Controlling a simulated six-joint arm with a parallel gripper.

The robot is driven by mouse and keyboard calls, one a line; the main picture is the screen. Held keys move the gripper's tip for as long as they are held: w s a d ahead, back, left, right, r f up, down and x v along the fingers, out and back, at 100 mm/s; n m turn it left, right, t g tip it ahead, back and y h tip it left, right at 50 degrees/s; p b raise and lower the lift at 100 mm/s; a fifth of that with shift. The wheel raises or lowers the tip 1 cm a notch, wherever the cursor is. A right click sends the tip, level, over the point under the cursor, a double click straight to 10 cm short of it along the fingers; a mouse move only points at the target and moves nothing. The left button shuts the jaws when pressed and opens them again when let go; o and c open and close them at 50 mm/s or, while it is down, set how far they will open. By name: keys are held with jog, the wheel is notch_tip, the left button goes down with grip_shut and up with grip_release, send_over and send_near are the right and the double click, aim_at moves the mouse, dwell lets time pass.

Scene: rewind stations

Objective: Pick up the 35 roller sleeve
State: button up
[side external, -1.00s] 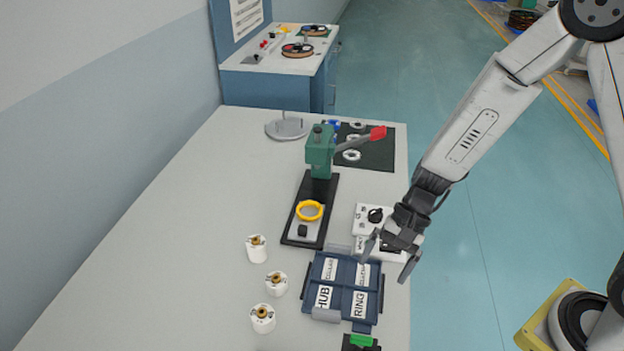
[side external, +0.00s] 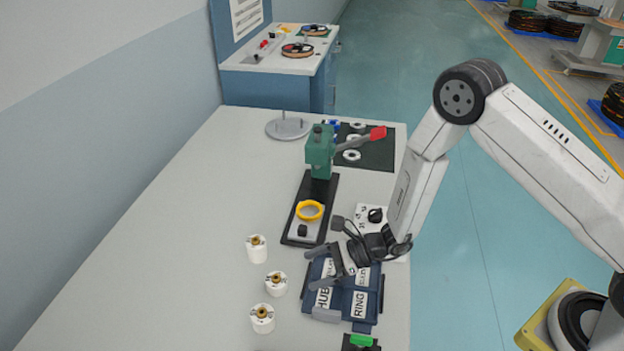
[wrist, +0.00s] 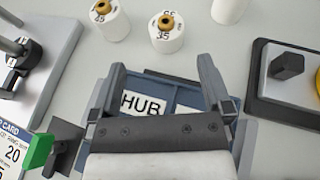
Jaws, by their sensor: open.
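The 35 roller sleeve (wrist: 166,36) is a white cylinder with a brass-coloured core and "35" printed on its side. It stands upright on the table and is the middle one of three sleeves in the side view (side external: 276,285). My gripper (side external: 311,269) is open and empty, over the blue tray and to the right of this sleeve. In the wrist view the open fingers (wrist: 160,68) point toward the sleeve, which lies beyond the tips, apart from them.
A sleeve that appears marked 25 (wrist: 106,18) and a third sleeve (side external: 256,249) stand either side. The blue labelled tray (side external: 371,314) lies under my gripper. A green press (side external: 320,153) on a black base with a yellow ring (side external: 309,210) stands behind. The table's left is clear.

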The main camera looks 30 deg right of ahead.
aim_at(283, 279)
jog(key=shift+w+f+t, duration=0.15)
jog(key=shift+w+t, duration=0.05)
jog(key=shift+t, duration=0.1)
jog(key=shift+x, duration=3.9)
jog(key=shift+w+d, duration=0.1)
grip_shut()
